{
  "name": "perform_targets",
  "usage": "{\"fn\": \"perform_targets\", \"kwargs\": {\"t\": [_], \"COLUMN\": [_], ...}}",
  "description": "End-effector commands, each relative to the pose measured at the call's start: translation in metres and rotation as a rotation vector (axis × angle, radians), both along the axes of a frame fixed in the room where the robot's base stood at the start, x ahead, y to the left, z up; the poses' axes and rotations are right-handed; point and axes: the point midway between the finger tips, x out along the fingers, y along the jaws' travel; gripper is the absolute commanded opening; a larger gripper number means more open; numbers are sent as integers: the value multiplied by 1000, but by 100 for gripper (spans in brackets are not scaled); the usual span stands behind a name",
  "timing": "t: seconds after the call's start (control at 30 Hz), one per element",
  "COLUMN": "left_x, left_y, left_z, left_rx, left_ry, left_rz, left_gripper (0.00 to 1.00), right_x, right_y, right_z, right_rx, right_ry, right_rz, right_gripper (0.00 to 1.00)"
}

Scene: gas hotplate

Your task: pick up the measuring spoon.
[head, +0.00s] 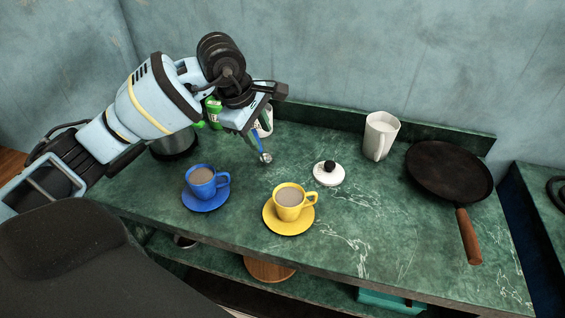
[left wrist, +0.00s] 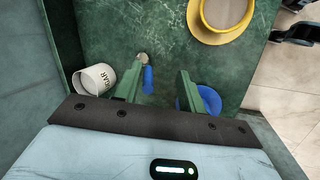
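The measuring spoon (head: 265,158) has a blue handle and a small metal bowl. It is at the back part of the green counter, just below my left gripper (head: 250,135). In the left wrist view the spoon (left wrist: 148,77) shows between the two fingers of my left gripper (left wrist: 158,76), closer to the left finger. The fingers are spread apart with a gap on the right side of the spoon, and hold nothing. The gripper partly hides the handle in the head view. My right gripper is not in view.
A white sugar container (left wrist: 93,79) stands beside the left finger. A blue cup (head: 202,182) and a yellow cup (head: 289,203) stand on saucers in front. A white lid (head: 328,174), a white jug (head: 380,136) and a frying pan (head: 450,170) are to the right.

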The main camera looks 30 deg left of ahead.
Motion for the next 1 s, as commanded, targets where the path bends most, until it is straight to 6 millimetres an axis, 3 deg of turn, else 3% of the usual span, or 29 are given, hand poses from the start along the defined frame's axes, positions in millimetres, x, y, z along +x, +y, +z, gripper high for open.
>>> {"fn": "perform_targets", "kwargs": {"t": [0.13,0.37,0.6,0.83,1.0], "left_x": [5,6,12,14,17], "left_y": [28,33,32,32,34], "left_z": [17,19,-2,-9,-32], "left_rx": [111,130,126,126,126], "left_ry": [-28,-30,-27,-30,-27], "left_rz": [27,31,30,31,30], "left_gripper": [40,40,40,40,40], "right_x": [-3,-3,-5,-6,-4], "right_y": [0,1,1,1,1], "right_z": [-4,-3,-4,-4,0], "right_rx": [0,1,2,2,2], "right_ry": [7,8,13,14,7], "right_rz": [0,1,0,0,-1], "right_gripper": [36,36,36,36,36]}}
